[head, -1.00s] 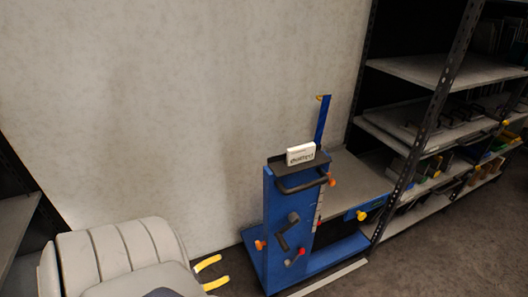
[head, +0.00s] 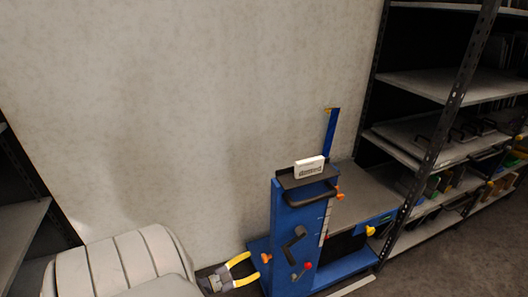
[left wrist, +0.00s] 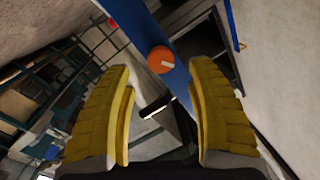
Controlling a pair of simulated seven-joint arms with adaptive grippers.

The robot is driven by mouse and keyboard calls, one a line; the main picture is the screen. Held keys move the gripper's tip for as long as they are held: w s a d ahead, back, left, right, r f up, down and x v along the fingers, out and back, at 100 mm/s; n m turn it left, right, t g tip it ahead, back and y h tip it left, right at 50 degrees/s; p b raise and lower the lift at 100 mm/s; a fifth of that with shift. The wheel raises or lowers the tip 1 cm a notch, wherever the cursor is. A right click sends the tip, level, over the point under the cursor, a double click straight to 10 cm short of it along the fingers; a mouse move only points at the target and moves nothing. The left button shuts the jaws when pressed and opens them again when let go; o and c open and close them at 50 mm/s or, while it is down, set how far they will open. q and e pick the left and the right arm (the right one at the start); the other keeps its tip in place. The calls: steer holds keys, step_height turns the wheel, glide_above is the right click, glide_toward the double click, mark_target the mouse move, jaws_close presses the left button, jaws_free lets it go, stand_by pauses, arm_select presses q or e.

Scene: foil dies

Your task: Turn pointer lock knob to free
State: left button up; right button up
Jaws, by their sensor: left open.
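My left gripper has yellow fingers, is open, and holds nothing. In the left wrist view, an orange knob (left wrist: 160,60) with a pale line on its face lies ahead, roughly between the fingers (left wrist: 162,85) and apart from them. I cannot tell which knob is the pointer lock. Another orange knob (head: 340,197) is on the truck's right side. My right gripper is not in view.
A black crank (head: 294,246), a red knob (head: 308,266) and a black handle (head: 312,196) are on the truck. A white box (head: 309,167) sits on top. A yellow knob (head: 370,231) is at right. Metal shelving (head: 425,90) stands at right.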

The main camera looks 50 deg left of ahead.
mark_target(263, 259)
arm_select(q)
steer(key=shift+w+d, duration=0.15)
steer(key=shift+w, duration=0.85)
steer(key=shift+w+d, duration=0.2)
steer(key=shift+w, duration=0.8)
steer(key=shift+w+d, duration=0.15)
steer(key=shift+w, duration=0.85)
jaws_close()
